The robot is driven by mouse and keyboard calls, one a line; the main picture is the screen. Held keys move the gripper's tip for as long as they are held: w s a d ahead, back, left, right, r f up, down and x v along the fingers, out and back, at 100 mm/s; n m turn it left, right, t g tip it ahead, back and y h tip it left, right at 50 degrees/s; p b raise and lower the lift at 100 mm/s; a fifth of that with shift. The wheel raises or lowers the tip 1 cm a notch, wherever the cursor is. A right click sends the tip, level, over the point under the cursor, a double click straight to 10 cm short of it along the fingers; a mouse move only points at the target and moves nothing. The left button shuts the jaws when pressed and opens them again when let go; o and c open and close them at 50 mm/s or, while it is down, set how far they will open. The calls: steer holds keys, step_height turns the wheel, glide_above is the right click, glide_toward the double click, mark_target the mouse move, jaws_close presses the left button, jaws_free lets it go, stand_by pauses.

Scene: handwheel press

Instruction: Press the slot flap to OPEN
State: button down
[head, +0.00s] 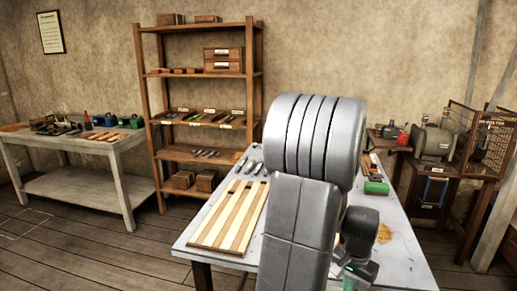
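I cannot make out a slot flap or an OPEN marking anywhere in the head view. No handwheel press can be clearly identified either. My large grey arm fills the middle foreground and hides part of the near table and what lies behind it. A dark wrist part of mine with a small green light shows at the arm's lower right. No gripper fingers can be seen, so their opening and anything between them are hidden.
A wooden shelf (140,60) and a long bench (118,158) stand left. A grey machine (433,143) stands right, beside a mesh cage (493,140). Left floor is clear.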

steer(key=shift+r, duration=0.6)
step_height(320, 180, up, 4)
steer(key=p, duration=0.3)
steer(key=shift+f, duration=0.15)
stand_by(0.5)
step_height(320, 180, down, 8)
steer(key=b, duration=0.5)
steer(key=shift+r+b, duration=0.25)
steer(key=shift+b, duration=0.05)
steer(key=shift+r, duration=0.15)
